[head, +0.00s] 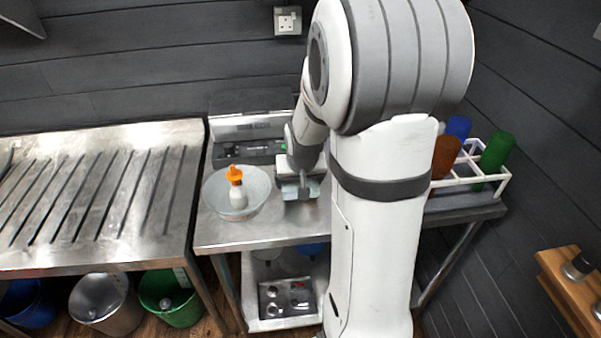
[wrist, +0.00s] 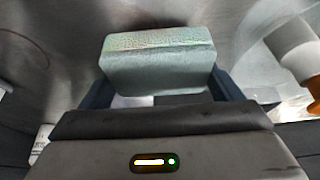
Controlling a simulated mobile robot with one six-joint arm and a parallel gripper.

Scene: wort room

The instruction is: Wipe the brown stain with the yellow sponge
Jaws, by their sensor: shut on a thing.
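My gripper (head: 299,192) is low over the steel table (head: 262,232), to the right of the glass bowl. In the wrist view my gripper (wrist: 160,82) is shut on a pale grey-green, sponge-like block (wrist: 158,58), with a dark finger on each side of it. The block also shows in the head view (head: 313,188). It looks pale green rather than yellow. I cannot tell whether it touches the tabletop. I see no brown stain in either view; my arm and the block hide part of the table.
A glass bowl (head: 219,206) holds a white bottle with an orange cap (head: 236,188). A grey device (head: 240,135) stands behind. A white rack (head: 492,178) with coloured cylinders is at the right. A ribbed steel drainer (head: 100,190) is at the left. The table's front strip is clear.

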